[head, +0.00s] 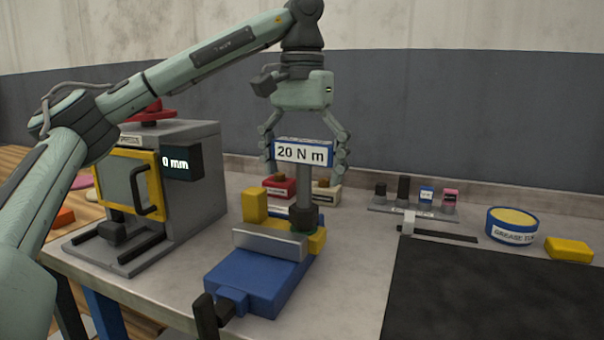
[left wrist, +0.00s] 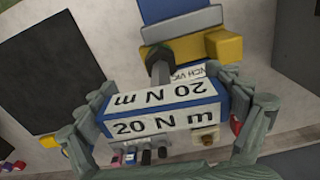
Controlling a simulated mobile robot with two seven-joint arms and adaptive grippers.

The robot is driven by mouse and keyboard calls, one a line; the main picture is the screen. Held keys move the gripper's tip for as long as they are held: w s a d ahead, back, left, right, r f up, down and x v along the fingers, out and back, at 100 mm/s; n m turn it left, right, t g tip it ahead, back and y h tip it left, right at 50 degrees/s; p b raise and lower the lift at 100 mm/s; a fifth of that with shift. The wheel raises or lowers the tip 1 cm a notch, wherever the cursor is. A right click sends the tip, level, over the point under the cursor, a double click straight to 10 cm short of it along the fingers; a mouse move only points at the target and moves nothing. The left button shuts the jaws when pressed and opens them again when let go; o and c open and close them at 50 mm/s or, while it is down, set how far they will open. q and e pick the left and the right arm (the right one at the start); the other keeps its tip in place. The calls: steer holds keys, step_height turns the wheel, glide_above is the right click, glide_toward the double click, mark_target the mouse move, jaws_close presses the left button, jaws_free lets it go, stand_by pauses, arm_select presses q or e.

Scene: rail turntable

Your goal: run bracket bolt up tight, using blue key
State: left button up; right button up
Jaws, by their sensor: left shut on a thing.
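My left gripper (head: 305,165) is shut on the head of the blue key (head: 304,151), a blue block with white faces reading "20 N m". Its grey shaft points straight down to a dark socket (head: 303,217). The socket stands at the yellow bracket (head: 317,241) in the blue bench vice (head: 250,285). The bolt is hidden under the socket, so I cannot tell how it sits. In the left wrist view the key's head (left wrist: 165,110) lies between both fingers of my gripper (left wrist: 168,120), with the shaft running toward the vice (left wrist: 165,12). My right gripper is not in view.
A grey press (head: 190,200) reading "0 mm" stands left. Behind the key are a red box (head: 279,188) and a cream one (head: 326,195). Right are a socket rack (head: 413,212), a grease tub (head: 512,227), a yellow block (head: 569,250) and a black mat (head: 490,300).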

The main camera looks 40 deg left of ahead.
mark_target(302, 141)
arm_select(q)
steer(key=shift+r, duration=2.3)
